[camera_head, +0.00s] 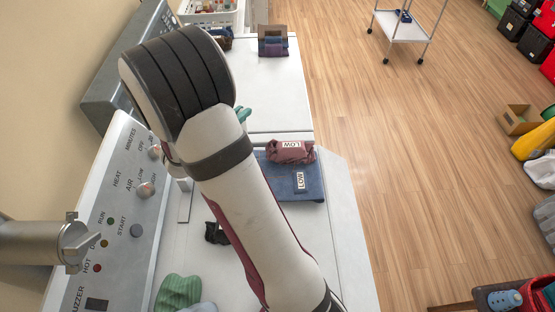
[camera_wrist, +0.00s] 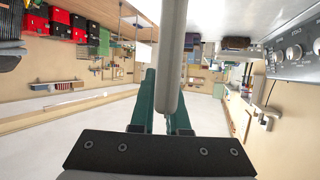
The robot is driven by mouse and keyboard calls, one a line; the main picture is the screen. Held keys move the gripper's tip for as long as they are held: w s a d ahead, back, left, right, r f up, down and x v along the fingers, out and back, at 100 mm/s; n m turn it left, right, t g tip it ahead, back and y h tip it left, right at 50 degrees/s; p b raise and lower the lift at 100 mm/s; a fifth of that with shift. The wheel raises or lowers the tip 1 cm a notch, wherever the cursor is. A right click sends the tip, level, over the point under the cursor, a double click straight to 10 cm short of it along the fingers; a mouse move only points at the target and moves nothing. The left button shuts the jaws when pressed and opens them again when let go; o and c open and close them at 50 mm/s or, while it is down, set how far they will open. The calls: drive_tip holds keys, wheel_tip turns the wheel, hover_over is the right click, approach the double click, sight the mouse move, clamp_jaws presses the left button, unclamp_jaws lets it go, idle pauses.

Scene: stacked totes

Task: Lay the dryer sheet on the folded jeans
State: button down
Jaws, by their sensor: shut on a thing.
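The folded blue jeans (camera_head: 306,187) lie on the white machine top in the head view, with a LOW label on them. A maroon folded cloth (camera_head: 278,152), also labelled LOW, rests on their far edge. My gripper (camera_wrist: 165,118) has teal fingers in the wrist view. It is closed on a long pale grey thing (camera_wrist: 172,60) that runs to the top edge; it may be the dryer sheet, but I cannot tell. In the head view my arm hides most of my gripper; a green bit (camera_head: 243,114) beside the arm may be part of it.
A control panel (camera_head: 120,205) runs along the left. A dark crumpled thing (camera_head: 216,233) and a green cloth (camera_head: 178,291) lie on the near top. A folded stack (camera_head: 273,46) and a white basket (camera_head: 212,16) stand farther back. The far top's middle is clear.

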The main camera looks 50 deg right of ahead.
drive_tip(key=s+d+m+g, duration=0.3)
drive_tip(key=s+m+g, duration=0.15)
drive_tip(key=s, duration=0.35)
drive_tip(key=s+d+m+g, duration=0.2)
drive_tip(key=s+m+g, duration=0.25)
drive_tip(key=s, duration=0.45)
drive_tip(key=shift+n+g, duration=0.3)
drive_tip(key=shift+g, duration=0.2)
wheel_tip(320, 180, down, 8)
drive_tip(key=shift+s+r, duration=0.15)
drive_tip(key=shift+r, duration=0.1)
drive_tip(key=shift+f, duration=0.1)
drive_tip(key=shift+f, duration=0.1)
drive_tip(key=c, duration=0.9)
unclamp_jaws()
